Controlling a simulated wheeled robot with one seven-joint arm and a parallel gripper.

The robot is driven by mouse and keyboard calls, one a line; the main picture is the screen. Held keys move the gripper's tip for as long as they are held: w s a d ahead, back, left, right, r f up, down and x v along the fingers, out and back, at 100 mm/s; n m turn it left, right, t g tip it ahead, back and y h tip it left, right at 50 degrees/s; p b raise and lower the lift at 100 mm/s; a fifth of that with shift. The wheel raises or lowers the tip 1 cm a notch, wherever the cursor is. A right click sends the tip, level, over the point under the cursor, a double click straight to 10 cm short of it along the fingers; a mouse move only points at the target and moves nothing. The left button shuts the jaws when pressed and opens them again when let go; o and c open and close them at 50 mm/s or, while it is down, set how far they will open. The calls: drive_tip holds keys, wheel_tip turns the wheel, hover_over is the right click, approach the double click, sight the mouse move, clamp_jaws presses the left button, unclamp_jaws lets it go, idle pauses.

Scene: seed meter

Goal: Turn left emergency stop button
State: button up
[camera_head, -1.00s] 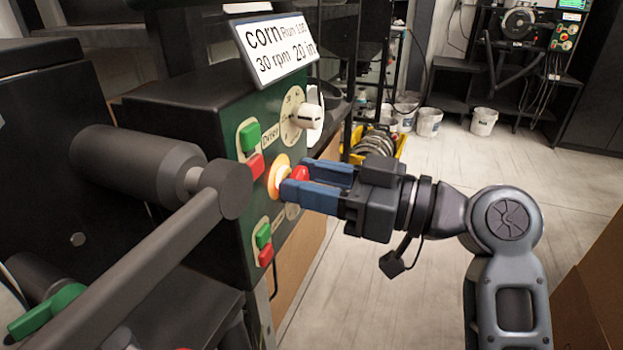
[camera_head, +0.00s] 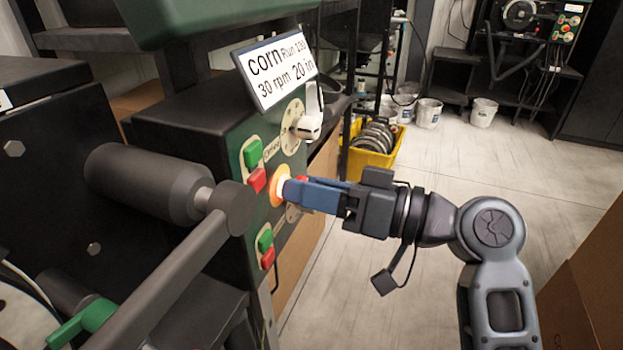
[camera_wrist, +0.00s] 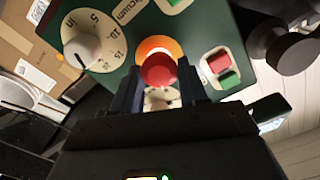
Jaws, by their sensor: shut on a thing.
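The red emergency stop button (camera_wrist: 159,70) sits on a glowing orange-yellow ring on the green control panel (camera_wrist: 213,28). In the head view the ring (camera_head: 279,185) glows and only a small red part of the button (camera_head: 303,180) shows past the fingers. My gripper (camera_head: 290,190) reaches in from the right with blue fingers. In the wrist view its two fingers (camera_wrist: 160,80) lie on either side of the button. It is shut on the button, which is still on the panel.
Green and red push buttons (camera_head: 256,166) sit left of the stop button, with another pair (camera_head: 266,246) below. A dark cylinder with a bar (camera_head: 150,180) stands close on the left.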

drive_tip(key=shift+m, duration=0.4)
drive_tip(key=shift+a, duration=0.1)
drive_tip(key=o, duration=1)
drive_tip(key=shift+w, duration=0.1)
drive_tip(key=v, duration=0.8)
